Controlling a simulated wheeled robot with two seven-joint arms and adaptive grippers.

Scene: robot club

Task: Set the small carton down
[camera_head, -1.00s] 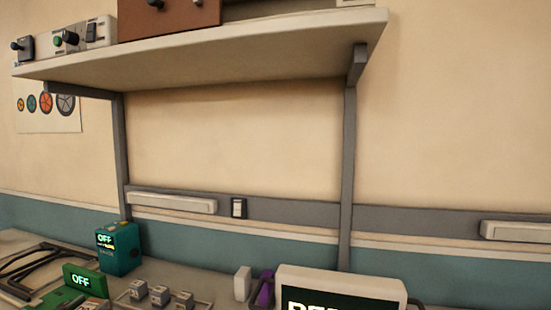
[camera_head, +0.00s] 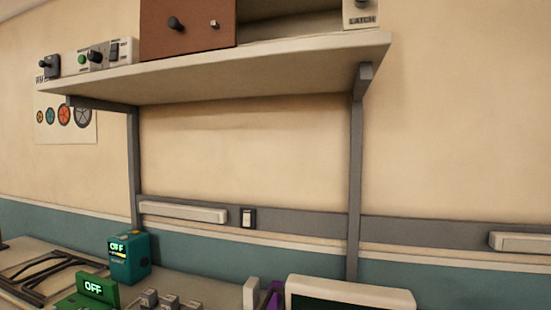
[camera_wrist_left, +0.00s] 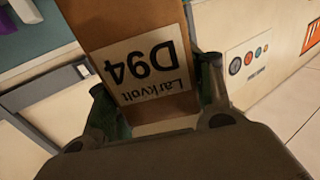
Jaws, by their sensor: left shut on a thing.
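The small carton (camera_wrist_left: 120,22) is brown cardboard with a pale label reading "Larkvolt D94", upside down in the left wrist view. My left gripper (camera_wrist_left: 157,92) is shut on it, one finger at each side. The carton's far end runs out of the top of that view, so what lies under it is hidden. Neither gripper nor the carton shows in the head view.
The head view shows a wall shelf (camera_head: 230,75) with control boxes above a bench. On the bench stand a teal box (camera_head: 129,258) reading OFF, a green OFF display (camera_head: 93,289) and a pale-framed screen (camera_head: 350,291). Floor tiles (camera_wrist_left: 290,120) show in the wrist view.

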